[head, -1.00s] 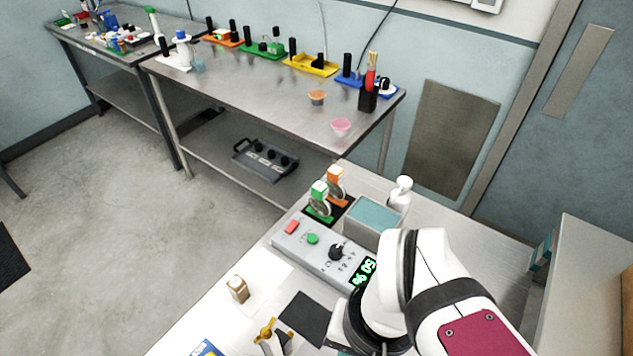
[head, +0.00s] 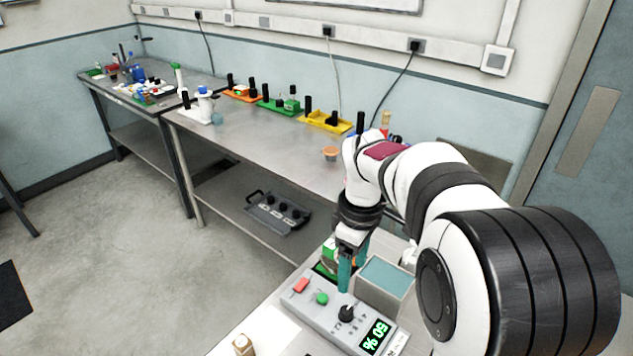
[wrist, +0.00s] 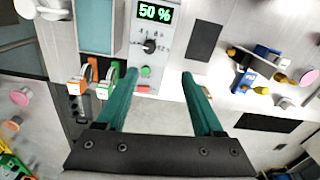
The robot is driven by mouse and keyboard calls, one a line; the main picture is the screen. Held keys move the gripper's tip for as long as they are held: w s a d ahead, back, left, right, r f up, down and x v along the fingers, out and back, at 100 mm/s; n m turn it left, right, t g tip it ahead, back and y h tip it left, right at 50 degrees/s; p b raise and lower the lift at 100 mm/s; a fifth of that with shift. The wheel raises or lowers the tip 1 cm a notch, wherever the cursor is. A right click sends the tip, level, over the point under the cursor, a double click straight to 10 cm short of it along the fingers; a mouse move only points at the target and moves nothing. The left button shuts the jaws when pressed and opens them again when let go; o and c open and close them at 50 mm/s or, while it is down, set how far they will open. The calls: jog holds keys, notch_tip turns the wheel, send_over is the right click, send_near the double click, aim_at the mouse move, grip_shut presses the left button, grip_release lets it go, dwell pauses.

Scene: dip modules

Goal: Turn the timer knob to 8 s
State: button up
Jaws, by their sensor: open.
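The grey control box (head: 318,318) carries a black knob (head: 346,313), a green button (head: 322,298), a red button (head: 300,285) and a display (head: 375,336) reading 50 %. The knob also shows in the wrist view (wrist: 150,46), with small marks around it that are too small to read. No display in seconds is visible. My gripper (head: 353,276) has teal fingers and is open above the box, near the knob. In the wrist view my gripper (wrist: 160,74) is empty, its fingers spread apart, and the knob lies beyond the tips. It is not touching the knob, as far as I can see.
A teal-topped bin (head: 386,276) stands beside the box. A steel bench (head: 260,140) is behind.

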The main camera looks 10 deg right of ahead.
aim_at(347, 310)
jog(key=shift+n, duration=0.9)
jog(key=f, duration=0.5)
jog(key=w+f, duration=0.1)
jog(key=f, duration=0.5)
jog(key=w+f, duration=0.1)
jog(key=f, duration=0.5)
jog(key=shift+w+d, duration=0.25)
grip_shut()
